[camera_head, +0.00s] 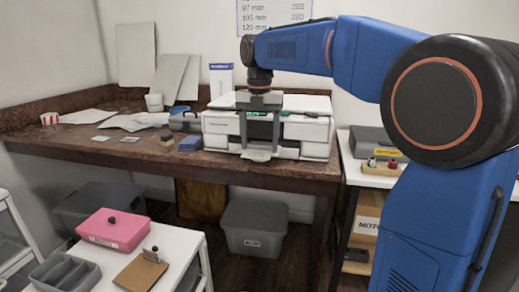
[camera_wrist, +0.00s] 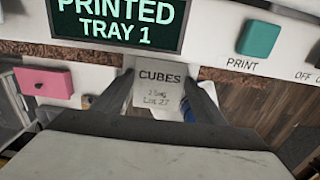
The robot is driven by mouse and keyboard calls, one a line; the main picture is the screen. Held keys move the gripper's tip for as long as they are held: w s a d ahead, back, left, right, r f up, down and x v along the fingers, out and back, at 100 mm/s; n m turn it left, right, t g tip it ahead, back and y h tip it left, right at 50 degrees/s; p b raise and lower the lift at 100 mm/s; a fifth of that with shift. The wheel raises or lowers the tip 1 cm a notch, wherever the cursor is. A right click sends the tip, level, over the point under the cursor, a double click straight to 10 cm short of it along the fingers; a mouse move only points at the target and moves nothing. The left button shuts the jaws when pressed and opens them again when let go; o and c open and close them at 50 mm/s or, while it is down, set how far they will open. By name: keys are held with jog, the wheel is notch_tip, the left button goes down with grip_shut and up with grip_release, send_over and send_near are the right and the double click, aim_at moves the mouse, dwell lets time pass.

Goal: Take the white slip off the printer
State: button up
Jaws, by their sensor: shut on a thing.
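The white printer (camera_head: 303,126) stands on the brown wooden bench. In the wrist view its front (camera_wrist: 205,52) shows a dark screen (camera_wrist: 115,22) reading "PRINTED TRAY 1" and a teal button (camera_wrist: 258,40) marked "PRINT". The white slip (camera_wrist: 158,92), printed "CUBES" with smaller lines below, hangs at the printer's front edge. My gripper (camera_wrist: 160,100) is shut on the slip, one finger at each side of it. I cannot tell whether the slip's upper edge is still in the printer. In the head view my gripper (camera_head: 258,125) is in front of the printer, and the slip is not clear there.
A blue block (camera_head: 190,144) and a dark case (camera_head: 185,122) are left of the printer. Papers (camera_head: 130,121) lie farther left. In front stands a white table with a pink box (camera_head: 112,230), a grey divided tray (camera_head: 65,273) and a clipboard (camera_head: 141,271).

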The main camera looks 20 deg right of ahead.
aim_at(258, 149)
jog(key=shift+r, duration=0.1)
jog(key=shift+a+r, duration=0.2)
jog(key=shift+r, duration=0.15)
notch_tip(258, 149, up, 6)
jog(key=shift+f, duration=0.1)
jog(key=s+a, duration=0.3)
jog(key=a, duration=0.6)
jog(key=s+a, duration=0.4)
jog(key=a, duration=0.5)
jog(key=shift+a, duration=0.15)
jog(key=o, duration=0.4)
jog(key=c, duration=0.4)
